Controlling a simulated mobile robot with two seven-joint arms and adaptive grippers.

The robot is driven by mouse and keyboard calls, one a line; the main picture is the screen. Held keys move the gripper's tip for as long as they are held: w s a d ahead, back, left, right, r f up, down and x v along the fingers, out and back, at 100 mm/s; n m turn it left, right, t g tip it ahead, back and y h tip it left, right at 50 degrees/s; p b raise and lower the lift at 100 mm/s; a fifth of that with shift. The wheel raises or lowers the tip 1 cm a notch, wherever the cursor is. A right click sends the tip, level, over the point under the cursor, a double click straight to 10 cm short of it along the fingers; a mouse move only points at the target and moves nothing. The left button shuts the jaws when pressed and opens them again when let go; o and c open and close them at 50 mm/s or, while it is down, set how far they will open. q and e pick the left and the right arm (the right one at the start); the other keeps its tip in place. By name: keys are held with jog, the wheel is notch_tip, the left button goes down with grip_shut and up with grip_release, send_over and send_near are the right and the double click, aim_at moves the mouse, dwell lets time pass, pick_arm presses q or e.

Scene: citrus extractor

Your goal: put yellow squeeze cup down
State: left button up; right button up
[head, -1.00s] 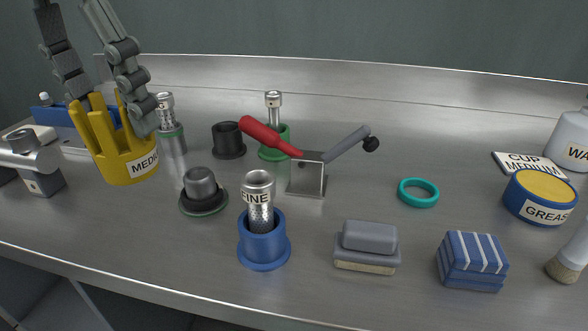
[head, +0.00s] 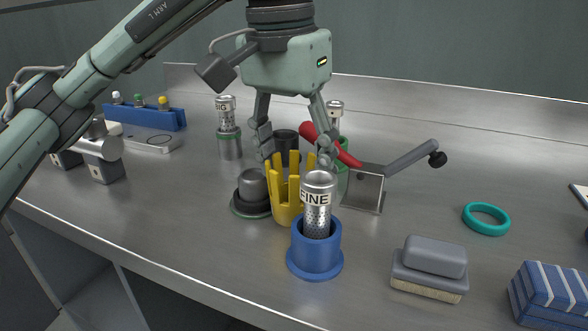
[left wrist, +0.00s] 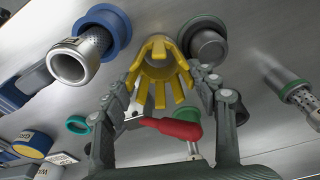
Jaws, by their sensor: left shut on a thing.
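The yellow squeeze cup (head: 284,213), with upright prongs, stands upright in the head view between the dark domed piece (head: 252,187) and the blue holder (head: 315,250). It also shows in the left wrist view (left wrist: 158,67). My left gripper (head: 296,157) points down from above and is shut on the cup's prongs, with one finger on each side; its fingers also show in the left wrist view (left wrist: 163,88). The cup's base is low at the counter, but I cannot tell whether it touches. The "FINE" strainer and blue holder partly hide the cup. My right gripper is not in view.
The "FINE" strainer (head: 318,204) stands in the blue holder, close to the cup. The press with red and grey handles (head: 367,190) stands behind to the right. Counter (head: 190,225) at front left is clear.

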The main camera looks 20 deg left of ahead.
pick_arm(q)
jog(key=shift+f, duration=0.3)
jog(key=o, duration=1.8)
jog(key=shift+o, duration=0.2)
